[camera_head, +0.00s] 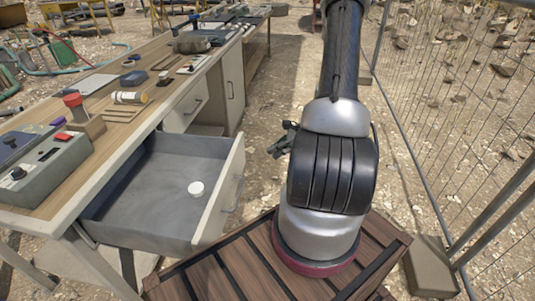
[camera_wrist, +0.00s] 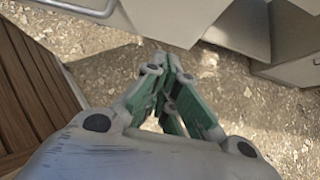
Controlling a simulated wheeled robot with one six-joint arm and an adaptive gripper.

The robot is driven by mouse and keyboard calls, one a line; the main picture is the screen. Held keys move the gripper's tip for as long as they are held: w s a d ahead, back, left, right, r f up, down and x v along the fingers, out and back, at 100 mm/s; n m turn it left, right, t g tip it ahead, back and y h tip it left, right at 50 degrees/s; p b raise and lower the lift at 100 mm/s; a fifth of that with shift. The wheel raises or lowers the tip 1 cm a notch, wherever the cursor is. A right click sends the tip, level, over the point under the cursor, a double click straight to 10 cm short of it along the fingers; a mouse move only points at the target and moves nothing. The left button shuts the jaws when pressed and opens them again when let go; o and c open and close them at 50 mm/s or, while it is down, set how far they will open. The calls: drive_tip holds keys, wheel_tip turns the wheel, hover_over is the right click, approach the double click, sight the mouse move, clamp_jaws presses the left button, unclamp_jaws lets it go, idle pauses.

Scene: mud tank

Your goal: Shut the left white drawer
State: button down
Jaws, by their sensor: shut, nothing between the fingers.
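The left white drawer (camera_head: 205,195) is pulled far out of the workbench. Its grey inside is visible, with a small round white object (camera_head: 196,188) lying in it. A bar handle (camera_head: 233,194) is on its white front panel. My gripper (camera_head: 283,140) is shut and empty. It is in the air to the right of the drawer front, apart from it. In the wrist view the gripper fingers (camera_wrist: 172,68) are together over the ground, and a pale panel with a handle-like bar (camera_wrist: 75,9) shows at the top left.
The workbench (camera_head: 125,113) carries a grey control box (camera_head: 42,168), a red-capped jar (camera_head: 75,106) and several small items. Another white drawer (camera_head: 185,108) farther along is shut. A wire fence (camera_head: 455,130) stands on the right.

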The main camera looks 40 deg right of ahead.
sight(241, 164)
drive_tip(key=shift+w+a+r+x, duration=0.25)
drive_tip(key=shift+r+x, duration=0.1)
drive_tip(key=shift+x, duration=1.5)
drive_tip(key=shift+w+a+r+x, duration=0.2)
drive_tip(key=shift+r+x, duration=0.1)
drive_tip(key=shift+x, duration=1.5)
drive_tip(key=shift+w+a+r+x, duration=0.25)
drive_tip(key=shift+r+x, duration=0.1)
drive_tip(key=shift+x, duration=1.5)
drive_tip(key=shift+w+a, duration=0.4)
drive_tip(key=shift+a, duration=0.05)
drive_tip(key=w+a, duration=2.4)
drive_tip(key=shift+w+a, duration=0.55)
drive_tip(key=shift+r, duration=0.1)
